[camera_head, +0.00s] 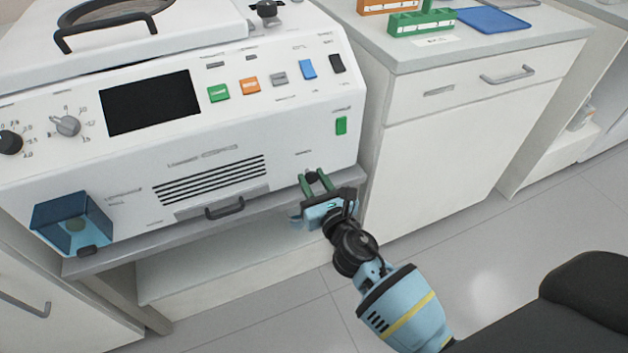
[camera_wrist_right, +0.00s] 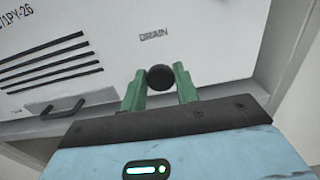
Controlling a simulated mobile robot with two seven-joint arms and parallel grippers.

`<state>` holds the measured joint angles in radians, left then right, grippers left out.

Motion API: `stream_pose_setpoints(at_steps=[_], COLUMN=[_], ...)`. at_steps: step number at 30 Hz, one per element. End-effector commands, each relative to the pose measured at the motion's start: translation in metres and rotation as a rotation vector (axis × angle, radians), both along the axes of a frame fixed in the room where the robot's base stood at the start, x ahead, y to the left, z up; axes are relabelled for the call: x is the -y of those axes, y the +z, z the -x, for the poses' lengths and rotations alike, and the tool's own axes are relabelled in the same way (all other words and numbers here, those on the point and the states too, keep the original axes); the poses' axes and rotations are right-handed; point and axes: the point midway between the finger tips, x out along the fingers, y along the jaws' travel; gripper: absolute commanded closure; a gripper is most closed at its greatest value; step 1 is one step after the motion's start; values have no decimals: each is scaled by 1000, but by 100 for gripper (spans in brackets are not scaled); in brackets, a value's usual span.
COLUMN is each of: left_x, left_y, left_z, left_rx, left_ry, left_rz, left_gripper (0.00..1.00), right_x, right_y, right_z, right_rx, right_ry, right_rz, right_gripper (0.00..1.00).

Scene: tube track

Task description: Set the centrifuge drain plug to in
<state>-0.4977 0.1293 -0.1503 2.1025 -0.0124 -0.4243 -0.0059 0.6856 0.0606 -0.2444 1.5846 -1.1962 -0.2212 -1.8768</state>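The centrifuge (camera_head: 240,110) is the large white machine on the bench at left. Its drain plug (camera_wrist_right: 160,77) is a round black knob low on the front, below the "DRAIN" label in the right wrist view; it also shows small in the head view (camera_head: 312,177). My right gripper (camera_head: 317,184) has green fingers pointing at the front panel. In the right wrist view its open fingertips (camera_wrist_right: 160,72) stand on either side of the plug, with narrow gaps. How far the plug sticks out is hard to tell. My left gripper is out of view.
A dark handle (camera_head: 225,208) and vent slots are left of the plug. A blue box (camera_head: 73,222) is at the machine's lower left. The grey bench edge (camera_head: 160,237) runs just below. A white cabinet (camera_head: 470,130) stands close at right. Floor in front is clear.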

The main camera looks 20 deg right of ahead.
Motion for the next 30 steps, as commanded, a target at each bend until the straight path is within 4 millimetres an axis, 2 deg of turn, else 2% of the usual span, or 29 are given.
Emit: stream_pose_setpoints(at_steps=[1,3,9,17,24,25,29,30], left_x=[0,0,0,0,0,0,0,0], left_y=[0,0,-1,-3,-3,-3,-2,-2], left_z=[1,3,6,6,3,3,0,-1], left_rx=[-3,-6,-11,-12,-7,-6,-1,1], left_ry=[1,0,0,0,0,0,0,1], left_rz=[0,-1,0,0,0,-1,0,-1], left_gripper=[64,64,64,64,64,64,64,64], right_x=[0,0,0,-1,-1,-1,-1,-1], right_y=[0,0,0,0,1,1,1,0], right_z=[0,0,-2,-22,-23,-23,-22,-22], right_rx=[0,0,0,0,1,1,1,1], right_ry=[0,0,0,1,0,0,0,0], right_rz=[0,0,0,1,0,0,0,0], right_gripper=[91,100,100,100,100,68,51,49])
